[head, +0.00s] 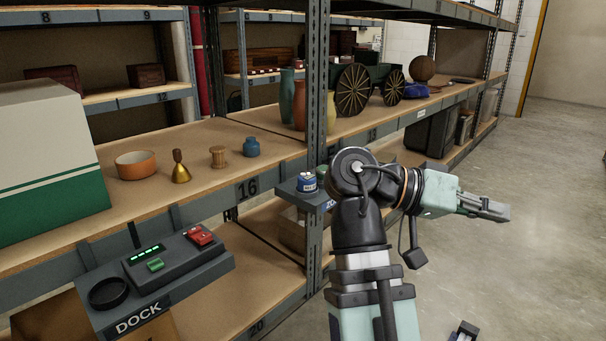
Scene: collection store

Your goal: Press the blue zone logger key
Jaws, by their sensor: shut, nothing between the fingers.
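A small grey box (290,189) with lettering starting "ZO" on its front is fixed at the shelf upright, left of my arm. A blue key (307,184) with a pale label stands on its top. A bit of green shows beside the key. My arm hides the right part of the box and its lettering. My gripper (508,213) is shut and empty. It points right over the open floor, well to the right of the blue key and apart from everything.
A grey DOCK panel (170,285) with a green button (155,265), a red switch (200,235) and a black ring is at the lower left. The shelf (215,195) holds a bowl, a bell, a spool and a blue jar. A metal upright (317,90) rises behind my arm. The floor (540,150) at right is clear.

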